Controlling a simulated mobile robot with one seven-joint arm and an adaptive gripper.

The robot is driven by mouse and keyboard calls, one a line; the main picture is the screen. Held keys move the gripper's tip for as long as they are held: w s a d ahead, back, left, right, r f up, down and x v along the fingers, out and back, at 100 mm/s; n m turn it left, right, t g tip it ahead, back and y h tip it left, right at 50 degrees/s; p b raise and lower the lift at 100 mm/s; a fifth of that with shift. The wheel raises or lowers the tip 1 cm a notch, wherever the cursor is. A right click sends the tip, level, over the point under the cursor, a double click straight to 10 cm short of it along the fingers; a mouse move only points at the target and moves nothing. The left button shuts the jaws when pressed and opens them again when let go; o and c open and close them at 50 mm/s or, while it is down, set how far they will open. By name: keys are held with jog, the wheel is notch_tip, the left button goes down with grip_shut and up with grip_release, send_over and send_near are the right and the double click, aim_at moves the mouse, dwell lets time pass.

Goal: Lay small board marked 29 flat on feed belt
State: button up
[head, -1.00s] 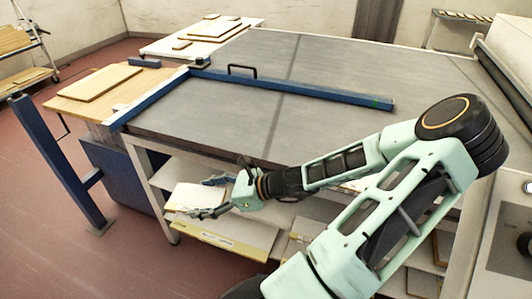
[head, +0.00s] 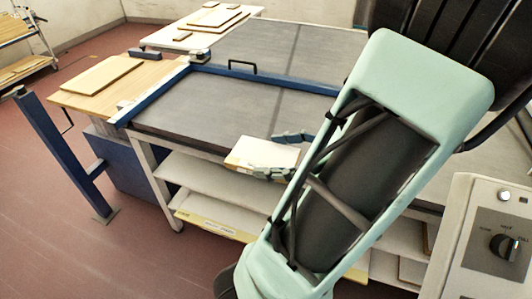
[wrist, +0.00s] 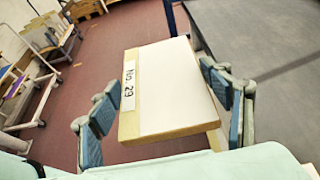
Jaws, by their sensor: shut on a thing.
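The small board (head: 258,151) has a pale face and a light wooden edge. In the wrist view the board (wrist: 175,88) shows a label reading "No. 29" along its left edge. My gripper (head: 284,155) is shut on it, one finger on each side; the wrist view shows both fingers of the gripper (wrist: 163,105). The board is tilted in the head view, in front of the near edge of a large grey flat surface (head: 200,112). I cannot tell for sure whether that surface is the feed belt. My arm hides much of its right part.
A blue rail (head: 265,78) with a black handle (head: 242,64) crosses the grey surface. A wooden side table (head: 75,100) holds a larger board. Shelves (head: 185,172) lie below the near edge. A control panel with a knob (head: 503,246) stands at the right.

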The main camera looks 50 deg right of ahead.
jog(key=shift+s+d+r, duration=0.1)
jog(key=shift+r, duration=0.15)
jog(key=shift+d+f, duration=0.1)
jog(key=shift+d, duration=0.2)
jog(key=w+d+f, duration=0.2)
jog(key=d+f, duration=0.1)
jog(key=w+d+f+b, duration=0.1)
jog(key=w+d+f, duration=0.2)
jog(key=d, duration=0.1)
jog(key=w+d+f+b, duration=0.1)
jog(key=w+d+f, duration=0.2)
jog(key=shift+d+f, duration=0.15)
jog(key=shift+f, duration=0.05)
notch_tip(320, 180, down, 3)
jog(key=shift+d+f, duration=0.1)
jog(key=o, duration=1.2)
